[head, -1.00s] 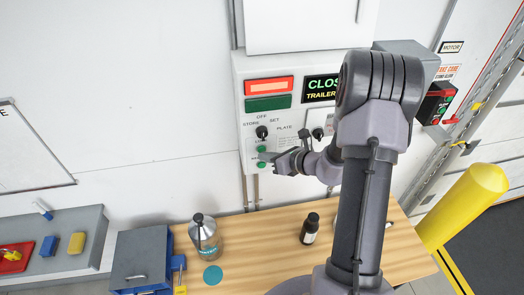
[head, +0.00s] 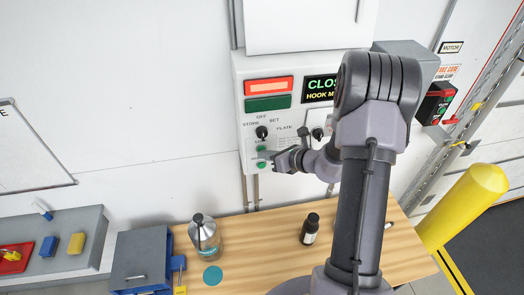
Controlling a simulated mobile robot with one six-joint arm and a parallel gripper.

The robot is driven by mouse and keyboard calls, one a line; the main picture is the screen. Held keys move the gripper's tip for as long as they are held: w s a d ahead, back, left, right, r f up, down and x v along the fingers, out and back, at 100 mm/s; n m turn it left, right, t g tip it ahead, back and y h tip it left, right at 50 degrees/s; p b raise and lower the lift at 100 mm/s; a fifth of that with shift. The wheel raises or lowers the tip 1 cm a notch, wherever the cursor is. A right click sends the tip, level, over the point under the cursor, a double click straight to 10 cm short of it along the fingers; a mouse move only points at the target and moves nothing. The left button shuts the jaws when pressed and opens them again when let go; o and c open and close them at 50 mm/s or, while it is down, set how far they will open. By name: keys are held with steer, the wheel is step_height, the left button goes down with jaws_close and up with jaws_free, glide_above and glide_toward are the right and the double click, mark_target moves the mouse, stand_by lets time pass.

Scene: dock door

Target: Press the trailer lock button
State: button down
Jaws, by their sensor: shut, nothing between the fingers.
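The control panel (head: 285,112) is a light grey box on the white wall. On its lower left are green buttons, one upper (head: 262,148) and one lower (head: 261,165). My gripper (head: 264,155) is shut and empty, with its tips at or just in front of these buttons. I cannot tell whether the tips touch a button. Which button is the trailer lock cannot be read. A dark display (head: 320,90) shows green "CLOS" and yellow "HOOK M", the rest hidden behind my arm. A red lamp (head: 269,87) is lit above a dark green one (head: 268,104).
A black selector knob (head: 262,132) sits just above the buttons, and another knob (head: 317,134) is to the right. Below, a wooden bench (head: 255,265) holds a clear bottle (head: 204,233) and a small dark bottle (head: 310,228). A yellow bollard (head: 465,205) stands at right.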

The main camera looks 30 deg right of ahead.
steer(key=shift+s, duration=0.1)
steer(key=shift+s+a+b, duration=0.25)
steer(key=shift+s+b, duration=0.1)
steer(key=shift+s, duration=0.35)
steer(key=shift+s+a+b, duration=0.25)
steer(key=shift+s+b, duration=0.05)
steer(key=shift+s, duration=0.5)
steer(key=shift+s+a+b, duration=0.2)
steer(key=shift+s+b, duration=0.05)
steer(key=shift+s, duration=0.5)
steer(key=shift+s+a+b, duration=0.25)
steer(key=shift+s+b, duration=0.05)
steer(key=shift+s, duration=0.5)
